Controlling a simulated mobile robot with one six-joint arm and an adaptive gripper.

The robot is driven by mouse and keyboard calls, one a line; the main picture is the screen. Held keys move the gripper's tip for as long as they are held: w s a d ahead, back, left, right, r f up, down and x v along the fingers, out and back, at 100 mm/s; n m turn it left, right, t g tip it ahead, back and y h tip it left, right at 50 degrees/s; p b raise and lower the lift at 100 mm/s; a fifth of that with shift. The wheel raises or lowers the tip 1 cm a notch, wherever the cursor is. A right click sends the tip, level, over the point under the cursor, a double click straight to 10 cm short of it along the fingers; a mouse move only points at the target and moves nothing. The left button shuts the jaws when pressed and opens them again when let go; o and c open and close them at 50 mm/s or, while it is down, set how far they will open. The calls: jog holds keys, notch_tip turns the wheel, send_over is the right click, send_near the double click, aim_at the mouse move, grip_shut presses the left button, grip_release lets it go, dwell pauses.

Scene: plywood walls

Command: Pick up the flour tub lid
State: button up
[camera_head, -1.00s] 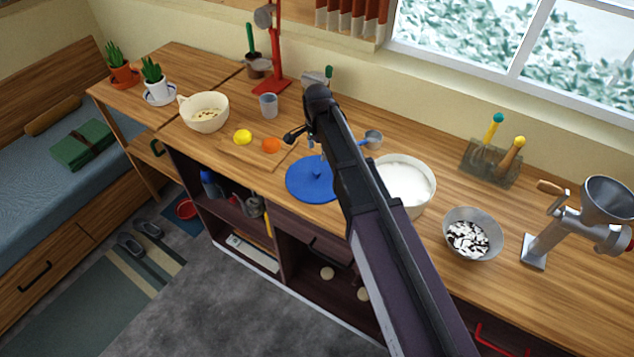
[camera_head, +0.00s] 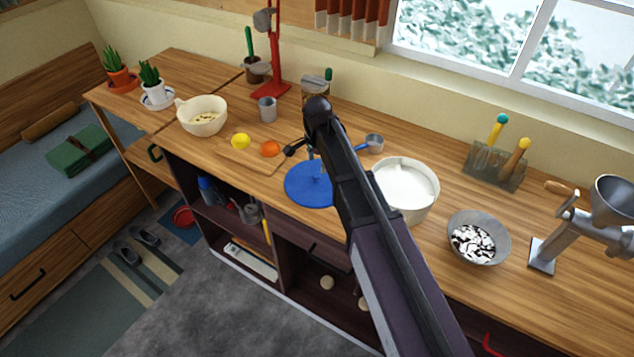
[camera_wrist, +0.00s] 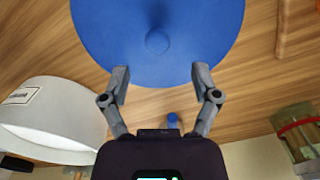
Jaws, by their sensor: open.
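The flour tub lid (camera_head: 308,185) is a flat blue disc with a small round knob, lying on the wooden counter left of my arm. It fills the upper middle of the wrist view (camera_wrist: 157,65), with its knob just beyond my fingertips. My gripper (camera_wrist: 160,80) is open and empty, its two grey fingers spread over the near edge of the lid. In the head view my arm hides most of the gripper and the lid's right edge. The white flour tub (camera_head: 410,190) stands open right of the lid, full of white flour; its side shows in the wrist view (camera_wrist: 55,112).
A metal measuring cup with a blue handle (camera_head: 373,142) lies behind the lid. A board with a lemon (camera_head: 240,141) and an orange (camera_head: 269,149) is to the left. A grey bowl (camera_head: 478,238) and a grinder (camera_head: 585,225) stand right of the tub.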

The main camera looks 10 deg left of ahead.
aim_at(317, 174)
jog(key=shift+f, duration=0.15)
jog(key=shift+s+f+b, duration=0.15)
jog(key=shift+f+b, duration=1.1)
jog(key=shift+b, duration=0.05)
jog(key=shift+s+f+b, duration=0.1)
jog(key=shift+f+b, duration=1.15)
jog(key=shift+b, duration=0.05)
grip_shut()
